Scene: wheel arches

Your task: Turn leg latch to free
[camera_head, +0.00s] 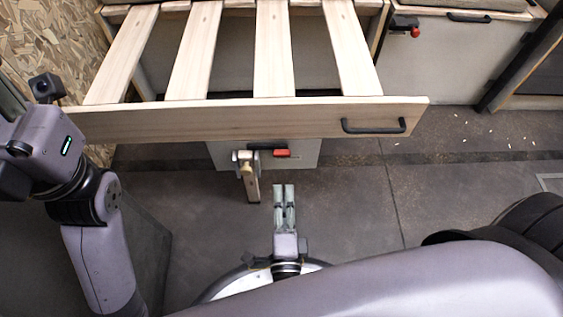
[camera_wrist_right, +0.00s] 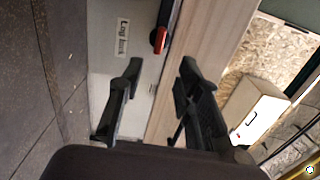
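The leg latch is a red lever (camera_head: 281,153) with a black part beside it, on a pale panel (camera_head: 305,157) under the slatted frame's front board. It also shows in the right wrist view as a red lever (camera_wrist_right: 159,41), beyond and between my fingertips. A label (camera_wrist_right: 122,38) that seems to read "Leg lock" is beside it. My right gripper (camera_head: 284,186) is in front of and below the latch in the head view, with its fingers parallel, apart and empty. The fingers (camera_wrist_right: 157,78) do not touch the latch. My left arm shows at the left; its gripper is out of view.
The front board (camera_head: 240,120) carries a black handle (camera_head: 373,126) and overhangs the latch panel. A wooden leg (camera_head: 251,185) with a brass-coloured knob (camera_head: 246,168) stands left of the latch. A cabinet (camera_head: 450,65) with another red knob is at the back right.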

